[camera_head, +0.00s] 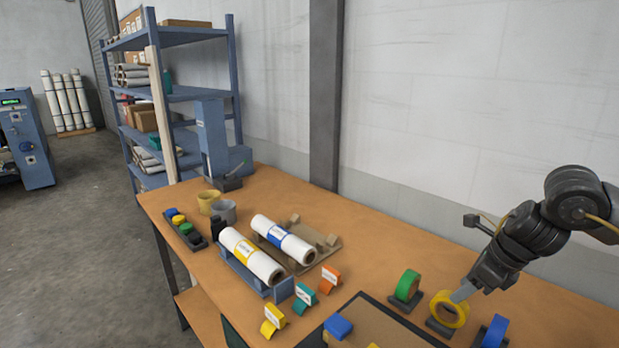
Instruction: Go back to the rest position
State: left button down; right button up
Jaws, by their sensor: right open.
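My right gripper (465,293) comes in from the right, over the front right of the wooden table (400,240). It points down at the yellow tape roll (449,312), with its fingertips at or just above the roll's upper edge. Whether it touches the roll I cannot tell. The jaws are open. The yellow roll stands upright on a dark holder, between a green tape roll (408,285) and a blue tape roll (495,332). My left gripper is not in view.
Two white rolls, one with a yellow label (251,258) and one with a blue label (283,240), lie in cradles. Small coloured clips (304,297), a blue block (338,326) and cups (209,202) share the table. A blue shelf (180,95) stands behind left.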

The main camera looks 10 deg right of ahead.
aim_at(447, 301)
jog(key=x, duration=0.6)
jog(key=shift+b, duration=0.3)
jog(key=shift+w+a+f, duration=0.1)
jog(key=shift+w+f, duration=0.05)
jog(key=shift+f, duration=0.5)
jog(key=shift+r, duration=0.2)
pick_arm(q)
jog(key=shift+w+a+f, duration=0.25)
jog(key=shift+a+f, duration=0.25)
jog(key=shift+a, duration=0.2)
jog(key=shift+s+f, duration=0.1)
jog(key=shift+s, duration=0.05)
